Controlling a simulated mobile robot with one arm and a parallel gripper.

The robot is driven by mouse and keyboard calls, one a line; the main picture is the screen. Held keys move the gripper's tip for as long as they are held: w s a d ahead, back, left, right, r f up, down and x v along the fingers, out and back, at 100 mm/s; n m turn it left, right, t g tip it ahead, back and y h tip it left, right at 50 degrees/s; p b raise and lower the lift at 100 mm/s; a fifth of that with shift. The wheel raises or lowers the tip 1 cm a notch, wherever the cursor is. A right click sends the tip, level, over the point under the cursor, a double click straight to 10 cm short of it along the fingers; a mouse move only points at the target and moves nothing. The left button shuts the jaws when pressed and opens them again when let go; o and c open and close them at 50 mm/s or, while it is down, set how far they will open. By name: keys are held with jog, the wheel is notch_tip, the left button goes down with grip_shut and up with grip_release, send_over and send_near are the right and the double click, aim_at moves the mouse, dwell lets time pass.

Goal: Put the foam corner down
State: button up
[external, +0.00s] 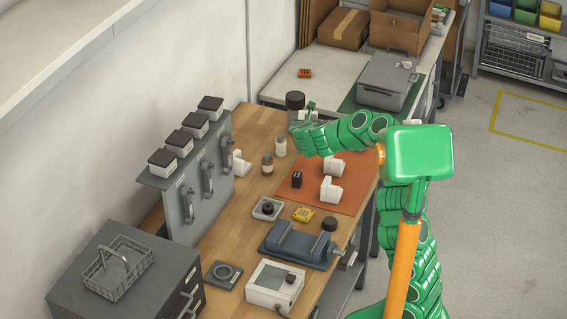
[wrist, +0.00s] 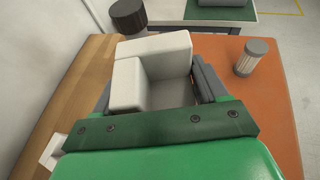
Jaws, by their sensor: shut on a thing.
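The white foam corner (wrist: 150,62) sits between the grey fingers of my gripper (wrist: 155,92) in the wrist view. My gripper is shut on it and holds it above the bench by the orange mat (wrist: 275,105). In the external view my gripper (external: 305,121) is at the far end of the wooden bench, beside a dark cylinder (external: 295,101); the held foam corner is mostly hidden there. Two other white foam corners, one farther back (external: 334,165) and one nearer (external: 330,190), stand on the orange mat (external: 349,199). Another white piece (external: 240,164) stands by the grey panel.
A small black block (external: 296,179) lies on the mat. Small jars (external: 267,163) stand left of it. A filter cylinder (wrist: 252,58) stands on the mat's right. Some mat surface is bare.

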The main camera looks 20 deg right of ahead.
jog(key=s+d+f+m+g+h, duration=0.1)
jog(key=s+d+m+g+h, duration=0.25)
jog(key=d, duration=0.25)
jog(key=s+d+f+m+g+h, duration=0.1)
jog(key=s+d+m+g+h, duration=0.1)
jog(key=d+m+g+h, duration=0.25)
jog(key=shift+t+y, duration=0.5)
jog(key=shift+y, duration=0.4)
jog(key=shift+w+d+f, duration=0.55)
jog(key=shift+w+f, duration=1)
jog(key=shift+w, duration=0.55)
jog(key=shift+w+d+f, duration=0.6)
jog(key=shift+w+f, duration=0.95)
jog(key=shift+w, duration=0.6)
jog(key=shift+w+d+f, duration=0.55)
jog(key=shift+w+f, duration=1)
jog(key=shift+w, duration=0.55)
jog(key=shift+f, duration=0.1)
jog(key=shift+w+d+f, duration=0.1)
jog(key=shift+w+f, duration=0.2)
jog(key=shift+f, duration=1.5)
jog(key=shift+f, duration=0.15)
